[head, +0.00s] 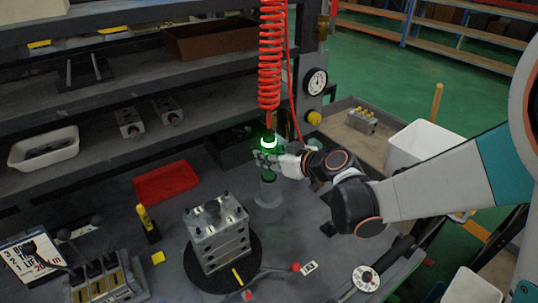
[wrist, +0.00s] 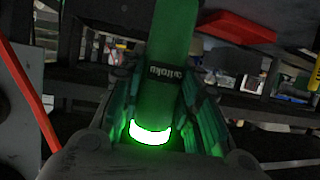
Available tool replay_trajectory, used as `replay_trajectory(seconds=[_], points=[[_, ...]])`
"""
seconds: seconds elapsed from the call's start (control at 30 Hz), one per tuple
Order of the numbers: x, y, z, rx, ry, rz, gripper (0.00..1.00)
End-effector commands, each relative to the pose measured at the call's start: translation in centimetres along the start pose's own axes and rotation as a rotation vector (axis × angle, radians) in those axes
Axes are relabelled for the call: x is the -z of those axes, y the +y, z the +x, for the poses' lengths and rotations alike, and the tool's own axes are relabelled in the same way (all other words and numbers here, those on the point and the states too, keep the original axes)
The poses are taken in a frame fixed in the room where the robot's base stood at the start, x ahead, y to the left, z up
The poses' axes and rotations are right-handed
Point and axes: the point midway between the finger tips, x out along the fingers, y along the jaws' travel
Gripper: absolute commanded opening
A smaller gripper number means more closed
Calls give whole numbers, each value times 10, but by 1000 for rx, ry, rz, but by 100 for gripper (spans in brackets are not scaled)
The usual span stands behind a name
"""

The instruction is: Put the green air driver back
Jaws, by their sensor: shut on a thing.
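The green air driver (head: 268,143) is upright below the red coiled hose, with its ring glowing white-green. My gripper (head: 271,157) is shut on the driver's body from the right. In the wrist view the driver (wrist: 172,50) runs up between my two fingers, with a dark label band above its bright ring. A translucent cup-like holder (head: 268,193) stands on the bench directly below the driver. The driver's lower end appears at or within the holder's mouth; my fingers partly hide it, so I cannot tell how deep it sits.
A metal valve block (head: 218,235) stands on a round black turntable at front centre. A red tray (head: 165,181) lies to its upper left. A pressure gauge (head: 316,81) is on the post behind. A white bin (head: 417,147) stands at the right.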

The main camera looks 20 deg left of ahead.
Motion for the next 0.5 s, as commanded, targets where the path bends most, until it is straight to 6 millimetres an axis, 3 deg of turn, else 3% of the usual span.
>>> replay_trajectory(seconds=[0.07,0.1,0.2,0.5], points=[[1,0,0,0,1,1,0],[1,0,0,0,1,1,35],[0,0,0,0,1,1,54],[0,0,0,0,-1,0,54]])
